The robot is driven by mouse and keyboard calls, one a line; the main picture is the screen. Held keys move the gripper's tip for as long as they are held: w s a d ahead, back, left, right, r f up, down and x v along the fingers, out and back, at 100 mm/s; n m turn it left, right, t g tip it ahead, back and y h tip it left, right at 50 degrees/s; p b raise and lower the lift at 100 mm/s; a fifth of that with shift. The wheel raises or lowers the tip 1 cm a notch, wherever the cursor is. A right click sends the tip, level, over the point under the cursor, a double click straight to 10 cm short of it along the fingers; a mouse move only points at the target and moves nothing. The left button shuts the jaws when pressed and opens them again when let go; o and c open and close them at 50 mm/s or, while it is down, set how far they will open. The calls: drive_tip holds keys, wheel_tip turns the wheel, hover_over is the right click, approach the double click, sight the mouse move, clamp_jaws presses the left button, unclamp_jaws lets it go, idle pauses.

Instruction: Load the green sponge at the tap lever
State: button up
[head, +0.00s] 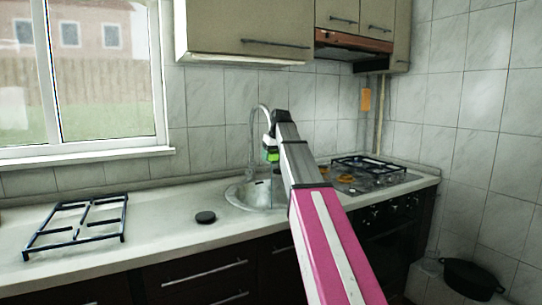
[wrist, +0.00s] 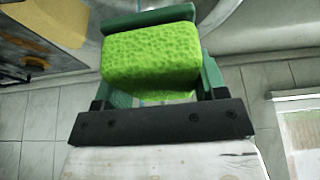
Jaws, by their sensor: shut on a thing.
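The green sponge (head: 271,156) is held in my gripper (head: 270,147) over the sink (head: 243,196), close to the tap (head: 254,125). In the wrist view the bright green sponge (wrist: 150,60) sits between the dark green fingers of my gripper (wrist: 152,55), which are shut on it. The tap's arched spout shows just left of and behind my gripper in the head view. I cannot make out the tap lever, and my arm covers the right part of the sink. I cannot tell whether the sponge touches the tap.
A loose black burner grate (head: 78,226) and a small black disc (head: 205,217) lie on the counter (head: 150,230) to the left. The hob (head: 375,176) is right of the sink. Beige wall cupboards (head: 250,30) hang above. A black pot (head: 470,278) stands at lower right.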

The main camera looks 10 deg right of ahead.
sight(272, 156)
drive_tip(key=w+d+f, duration=0.1)
drive_tip(key=w+d, duration=0.1)
drive_tip(key=w, duration=0.4)
drive_tip(key=shift+d+f, duration=0.15)
drive_tip(key=shift+d, duration=0.1)
drive_tip(key=shift+s, duration=0.15)
idle(0.4)
drive_tip(key=shift+s+a, duration=0.5)
drive_tip(key=shift+s, duration=0.7)
drive_tip(key=shift+s+a, duration=0.55)
drive_tip(key=shift+s, duration=0.65)
drive_tip(key=shift+s+a, duration=0.5)
drive_tip(key=shift+s, duration=0.7)
drive_tip(key=s+a+r, duration=0.2)
drive_tip(key=s+r, duration=0.2)
drive_tip(key=shift+s, duration=0.3)
